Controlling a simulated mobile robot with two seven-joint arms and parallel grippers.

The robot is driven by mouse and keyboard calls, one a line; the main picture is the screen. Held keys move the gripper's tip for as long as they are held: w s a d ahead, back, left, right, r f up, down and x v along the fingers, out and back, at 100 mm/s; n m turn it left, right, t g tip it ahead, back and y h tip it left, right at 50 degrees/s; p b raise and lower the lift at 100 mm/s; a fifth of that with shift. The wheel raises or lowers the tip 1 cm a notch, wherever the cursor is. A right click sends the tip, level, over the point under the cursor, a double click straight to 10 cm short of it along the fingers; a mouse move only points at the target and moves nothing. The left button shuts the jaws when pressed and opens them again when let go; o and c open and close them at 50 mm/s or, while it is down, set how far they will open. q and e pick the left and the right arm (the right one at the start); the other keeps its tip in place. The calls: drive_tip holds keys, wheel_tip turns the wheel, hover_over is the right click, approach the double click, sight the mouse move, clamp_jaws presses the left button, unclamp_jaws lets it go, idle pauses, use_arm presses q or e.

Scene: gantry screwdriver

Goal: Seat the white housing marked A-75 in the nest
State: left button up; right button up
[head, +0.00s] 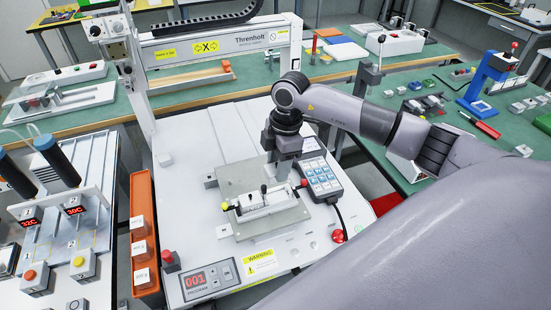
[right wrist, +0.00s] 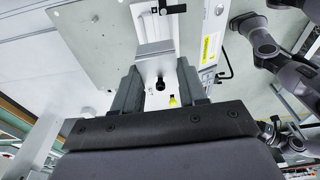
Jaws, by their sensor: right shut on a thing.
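My right gripper (head: 283,178) points down over the fixture on the gantry's white base. In the right wrist view its two dark fingers (right wrist: 160,92) are shut on a pale, white-grey block, which I take to be the housing (right wrist: 155,65). No A-75 mark can be read. The nest (head: 262,211) is a white fixture with black knobs and a yellow-tipped part, on a grey metal plate (head: 240,180). The plate also shows in the right wrist view (right wrist: 95,40). The gripper hides much of the contact, so I cannot tell whether the housing is seated. My left gripper is not in view.
A keypad pendant (head: 321,180) lies close right of the fixture. A red button (head: 338,236) and a program display (head: 194,281) are at the base's front. Orange bins (head: 142,225) stand along its left side. The gantry post (head: 140,80) rises behind left.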

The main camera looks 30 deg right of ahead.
drive_tip(key=shift+m, duration=0.3)
wheel_tip(320, 180, down, 7)
drive_tip(key=b, duration=0.6)
drive_tip(key=shift+f+b, duration=0.15)
drive_tip(key=shift+b, duration=0.2)
drive_tip(key=shift+f, duration=0.15)
drive_tip(key=shift+r+p, duration=0.35)
drive_tip(key=shift+p, duration=0.2)
drive_tip(key=shift+p, duration=0.45)
idle(0.4)
drive_tip(key=shift+f+b, duration=0.5)
drive_tip(key=shift+f, duration=0.4)
idle(0.9)
drive_tip(key=o, duration=1.3)
drive_tip(key=shift+c, duration=0.2)
drive_tip(key=shift+r, duration=0.1)
